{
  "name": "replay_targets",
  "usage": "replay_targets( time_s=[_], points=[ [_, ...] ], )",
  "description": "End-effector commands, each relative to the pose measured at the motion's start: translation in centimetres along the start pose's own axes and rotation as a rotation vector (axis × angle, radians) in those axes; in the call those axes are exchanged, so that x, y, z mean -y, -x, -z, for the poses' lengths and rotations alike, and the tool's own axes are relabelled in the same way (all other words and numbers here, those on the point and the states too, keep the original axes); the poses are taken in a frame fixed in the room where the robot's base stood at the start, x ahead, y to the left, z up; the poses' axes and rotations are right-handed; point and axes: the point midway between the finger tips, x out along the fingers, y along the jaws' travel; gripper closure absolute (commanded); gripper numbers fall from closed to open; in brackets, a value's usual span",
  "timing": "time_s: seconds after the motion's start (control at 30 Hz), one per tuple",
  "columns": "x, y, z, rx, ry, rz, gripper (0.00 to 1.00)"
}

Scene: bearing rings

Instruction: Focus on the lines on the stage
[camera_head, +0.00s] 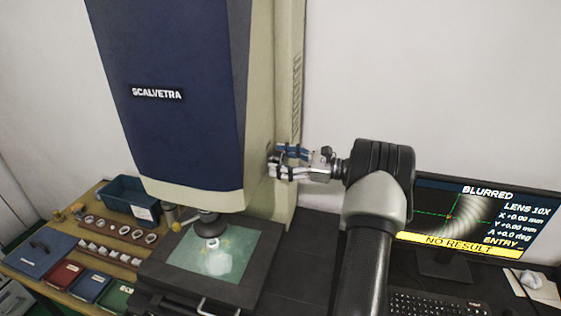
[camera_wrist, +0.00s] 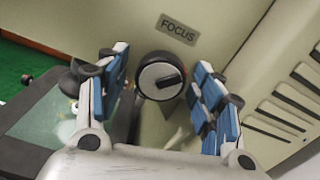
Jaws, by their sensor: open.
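A round black and silver focus knob (camera_wrist: 160,76) sits on the beige side of the measuring machine, under a label reading FOCUS (camera_wrist: 178,29). My gripper (camera_wrist: 160,90) is open, with its blue-padded fingers to the left and right of the knob. In the head view my gripper (camera_head: 276,163) is at the machine's right side and the knob is hidden. The glass stage (camera_head: 190,252) lies under the lens (camera_head: 210,223), with a pale, brightly lit patch on it. The monitor (camera_head: 480,218) reads BLURRED, LENS 10X and NO RESULT, over a soft grey curved band with green cross lines.
A wooden bench (camera_head: 65,248) at left holds a blue bin (camera_head: 125,203), a rack of metal rings (camera_head: 118,228) and several coloured trays. A keyboard (camera_head: 435,304) lies below the monitor. Vent slots (camera_wrist: 290,112) mark the machine's side, right of my gripper.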

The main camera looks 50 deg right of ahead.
Motion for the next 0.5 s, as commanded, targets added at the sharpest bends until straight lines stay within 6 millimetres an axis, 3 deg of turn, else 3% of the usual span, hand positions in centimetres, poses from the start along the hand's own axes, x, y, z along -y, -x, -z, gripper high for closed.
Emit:
replay_targets(
  time_s=[0.33, 0.5],
  points=[
    [0.02, -0.37, 0.0, 0.0, 0.0, 0.001, 0.4],
    [0.02, -0.35, 0.0, 0.0, 0.0, 0.001, 0.51]
  ],
)
